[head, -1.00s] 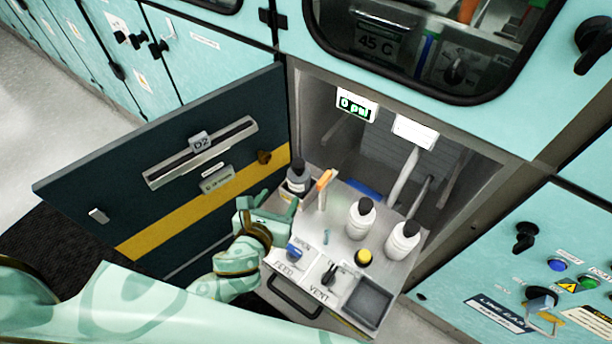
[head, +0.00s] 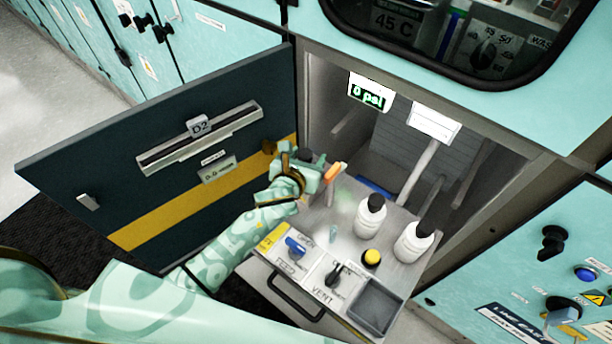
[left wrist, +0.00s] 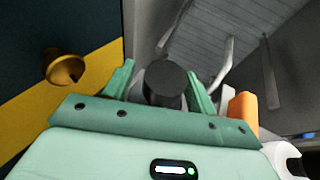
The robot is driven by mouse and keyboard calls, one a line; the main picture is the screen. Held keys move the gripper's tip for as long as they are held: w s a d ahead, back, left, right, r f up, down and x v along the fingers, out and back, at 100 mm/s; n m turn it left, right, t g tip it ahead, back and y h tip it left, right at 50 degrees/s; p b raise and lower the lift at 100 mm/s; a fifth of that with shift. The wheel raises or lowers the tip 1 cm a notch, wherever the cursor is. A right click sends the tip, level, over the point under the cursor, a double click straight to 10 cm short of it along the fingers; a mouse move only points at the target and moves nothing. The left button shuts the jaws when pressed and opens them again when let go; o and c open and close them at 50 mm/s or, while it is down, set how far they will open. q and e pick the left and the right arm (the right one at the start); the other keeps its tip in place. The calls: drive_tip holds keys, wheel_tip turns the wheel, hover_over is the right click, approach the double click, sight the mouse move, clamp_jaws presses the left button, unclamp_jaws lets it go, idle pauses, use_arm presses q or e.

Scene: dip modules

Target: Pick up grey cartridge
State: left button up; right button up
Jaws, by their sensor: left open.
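The grey cartridge shows as a dark round cap (head: 305,156) at the back left of the pull-out tray (head: 330,220). My left gripper (head: 312,176) hides most of its body in the head view. In the left wrist view the dark cap (left wrist: 166,78) stands between the two green fingers of my left gripper (left wrist: 160,90). The fingers are open, one on each side of it. Whether they touch it cannot be told. My right gripper is in neither view.
An orange-topped item (head: 334,172) stands close right of the gripper. Two white bottles (head: 371,217) (head: 414,243) with black caps stand farther right. A yellow button (head: 371,258), valve handles and an empty square bin (head: 374,305) are nearer. The open D2 door (head: 160,190) stands left.

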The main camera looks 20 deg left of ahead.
use_arm(q)
drive_tip(key=shift+w+f, duration=0.1)
drive_tip(key=shift+w, duration=0.1)
drive_tip(key=shift+s, duration=0.1)
clamp_jaws()
